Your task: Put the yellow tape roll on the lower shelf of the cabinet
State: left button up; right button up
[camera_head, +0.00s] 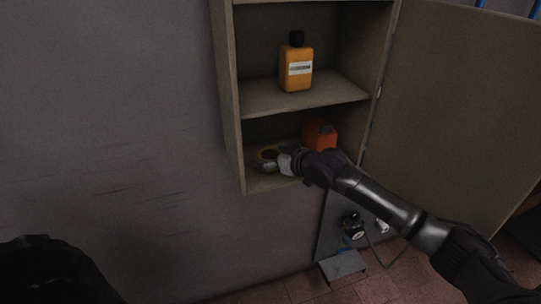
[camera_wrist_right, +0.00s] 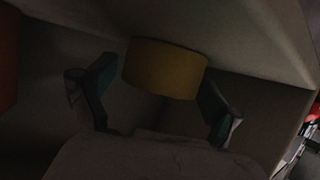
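The cabinet (camera_head: 231,110) hangs on the wall with its door open to the right. The yellow tape roll (camera_head: 266,153) is at the left front of the lower shelf (camera_head: 262,184). My right gripper (camera_head: 283,160) reaches in from the right, beside the roll. In the right wrist view the roll (camera_wrist_right: 165,68) shows between the two fingertips, and the fingers are spread with a small gap at the left one. The roll appears to lie against the pale shelf surface. Its far side is hidden. My left gripper is not in view.
An orange-red box (camera_head: 319,134) stands behind my right gripper on the lower shelf. An orange bottle (camera_head: 296,69) with a black cap stands on the upper shelf. The open cabinet door (camera_head: 455,110) borders my right arm. A black bag-like object (camera_head: 45,270) is at lower left.

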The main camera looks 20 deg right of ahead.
dwell(0.3)
jog(key=b+v, duration=0.1)
jog(key=v, duration=1.1)
jog(key=shift+b, duration=0.4)
